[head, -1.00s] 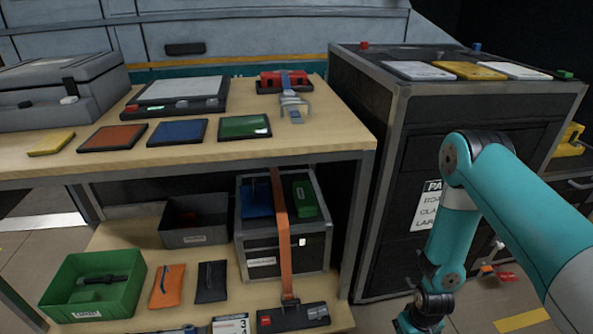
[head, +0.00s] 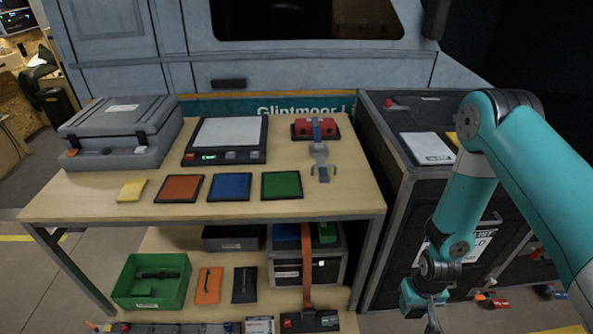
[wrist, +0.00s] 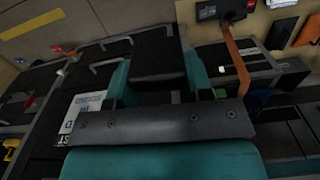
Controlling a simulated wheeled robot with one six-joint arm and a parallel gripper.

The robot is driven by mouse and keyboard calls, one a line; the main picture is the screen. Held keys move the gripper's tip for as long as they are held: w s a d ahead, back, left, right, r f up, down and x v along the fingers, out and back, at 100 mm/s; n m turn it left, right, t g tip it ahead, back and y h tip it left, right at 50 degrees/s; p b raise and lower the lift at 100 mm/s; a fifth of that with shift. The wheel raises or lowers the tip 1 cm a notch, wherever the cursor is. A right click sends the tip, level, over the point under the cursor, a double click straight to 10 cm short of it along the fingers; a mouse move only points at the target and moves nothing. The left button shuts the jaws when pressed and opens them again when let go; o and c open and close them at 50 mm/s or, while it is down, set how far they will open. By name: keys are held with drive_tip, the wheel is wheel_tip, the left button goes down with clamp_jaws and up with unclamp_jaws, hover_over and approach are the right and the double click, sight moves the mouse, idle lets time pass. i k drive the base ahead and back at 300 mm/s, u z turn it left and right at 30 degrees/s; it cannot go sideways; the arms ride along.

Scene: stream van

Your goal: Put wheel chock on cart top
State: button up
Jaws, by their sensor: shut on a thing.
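My gripper (wrist: 157,86) shows in the wrist view with teal fingers on both sides of a dark block. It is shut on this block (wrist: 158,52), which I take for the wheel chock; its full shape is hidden. In the head view my gripper is low at the right, near the bottom edge, and the block cannot be made out there. A two-level wooden stand, which may be the cart, has its pale top (head: 330,196) to the left of my arm. The gripper is apart from this top, to its right and lower in the picture.
The top holds a grey case (head: 120,128), a scale (head: 226,138), a yellow block (head: 132,190), coloured pads (head: 230,187) and a red clamp-like item (head: 318,130). Its front strip is bare. A dark cabinet (head: 385,225) stands between it and my arm. A green bin (head: 150,285) is below.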

sight(82, 191)
drive_tip(key=u, duration=2.95)
drive_tip(key=i, duration=3.45)
drive_tip(key=z, duration=2.35)
